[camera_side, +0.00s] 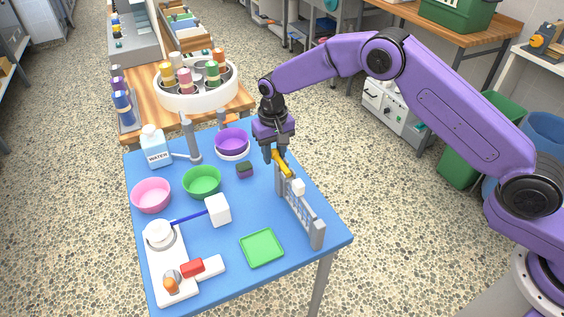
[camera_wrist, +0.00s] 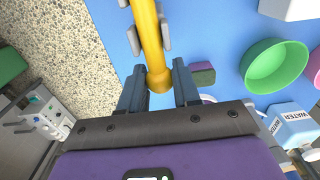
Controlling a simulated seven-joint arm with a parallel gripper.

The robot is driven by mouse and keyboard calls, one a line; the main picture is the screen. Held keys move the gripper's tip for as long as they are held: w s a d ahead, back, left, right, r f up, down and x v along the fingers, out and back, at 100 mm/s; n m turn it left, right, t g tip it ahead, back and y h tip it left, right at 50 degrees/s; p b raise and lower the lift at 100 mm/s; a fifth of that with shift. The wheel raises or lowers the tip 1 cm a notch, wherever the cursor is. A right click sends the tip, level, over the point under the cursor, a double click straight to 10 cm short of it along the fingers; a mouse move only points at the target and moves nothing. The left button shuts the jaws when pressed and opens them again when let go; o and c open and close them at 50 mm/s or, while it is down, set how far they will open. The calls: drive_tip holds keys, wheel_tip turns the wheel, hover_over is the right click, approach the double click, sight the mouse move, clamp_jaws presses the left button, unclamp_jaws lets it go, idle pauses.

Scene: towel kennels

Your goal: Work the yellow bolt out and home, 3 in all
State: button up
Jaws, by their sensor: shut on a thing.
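The yellow bolt (camera_side: 283,165) lies along the top of the grey gate panel (camera_side: 317,232), at its far end. My gripper (camera_side: 274,158) points down over the bolt's far end. In the wrist view the bolt (camera_wrist: 150,38) runs up the picture between grey brackets (camera_wrist: 137,40), and its knob end lies between my two fingers (camera_wrist: 159,86). The fingers are shut on the bolt, though the exact contact is hard to see. A white block (camera_side: 298,187) sits by the top of the panel, just nearer than the bolt.
Left of the panel on the blue table (camera_side: 215,260) are a dark block (camera_side: 244,170), a green bowl (camera_side: 202,182), a purple bowl (camera_side: 231,142), a pink bowl (camera_side: 151,195) and a water jug (camera_side: 153,147). A green tray (camera_side: 262,248) lies nearer. The table's right edge is close.

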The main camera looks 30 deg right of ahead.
drive_tip(key=shift+w, duration=1.45)
drive_tip(key=shift+w+r, duration=0.1)
drive_tip(key=shift+s, duration=1.75)
drive_tip(key=shift+w, duration=0.1)
drive_tip(key=shift+w, duration=1.55)
drive_tip(key=shift+s, duration=0.1)
drive_tip(key=shift+s, duration=1.6)
